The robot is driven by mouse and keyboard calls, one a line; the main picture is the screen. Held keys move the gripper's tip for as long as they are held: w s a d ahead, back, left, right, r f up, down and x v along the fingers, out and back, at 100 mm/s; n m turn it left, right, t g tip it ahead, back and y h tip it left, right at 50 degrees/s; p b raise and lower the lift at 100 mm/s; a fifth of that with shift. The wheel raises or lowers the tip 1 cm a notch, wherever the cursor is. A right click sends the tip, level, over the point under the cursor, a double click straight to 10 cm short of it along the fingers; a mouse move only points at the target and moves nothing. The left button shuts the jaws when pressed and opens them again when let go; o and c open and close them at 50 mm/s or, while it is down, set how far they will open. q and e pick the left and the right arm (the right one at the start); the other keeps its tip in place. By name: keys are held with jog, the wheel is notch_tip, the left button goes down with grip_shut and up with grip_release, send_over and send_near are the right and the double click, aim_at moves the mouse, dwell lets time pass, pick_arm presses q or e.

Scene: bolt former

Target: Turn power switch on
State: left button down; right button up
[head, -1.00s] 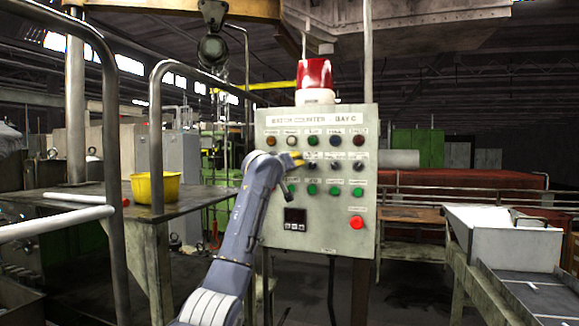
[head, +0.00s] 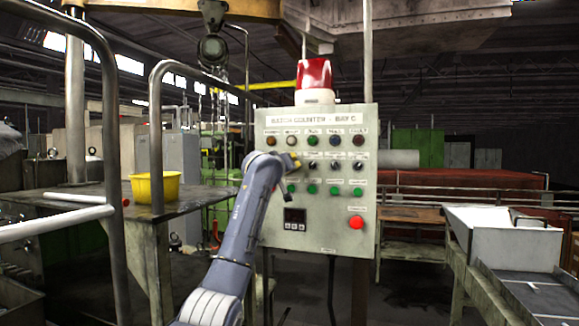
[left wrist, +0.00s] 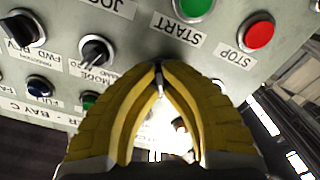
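The grey control panel (head: 325,230) faces me in the head view, with rows of lamps, knobs and buttons. My left gripper (head: 296,161) is at the knob row, left of the middle, its yellow fingers against the panel. In the left wrist view its fingers (left wrist: 158,68) come together at the tips on a narrow knob, seemingly the power switch. The fingers hide most of this knob and its label, so I cannot read its setting. My right gripper is in neither view.
Beside the gripper are the MODE knob (left wrist: 97,48), the green START button (left wrist: 195,6) and the red STOP button (left wrist: 260,35). A larger red button (head: 357,222) sits lower right on the panel. A yellow bucket (head: 156,187) stands on the left bench.

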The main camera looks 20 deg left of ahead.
pick_arm(q)
jog(key=m, duration=1.1)
jog(key=shift+r+m, duration=0.2)
jog(key=shift+m, duration=0.1)
jog(key=shift+d, duration=0.1)
dwell(0.3)
jog(key=c, duration=1.2)
grip_release()
jog(key=shift+f, duration=0.1)
jog(key=shift+s, duration=0.1)
jog(key=shift+s, duration=5.9)
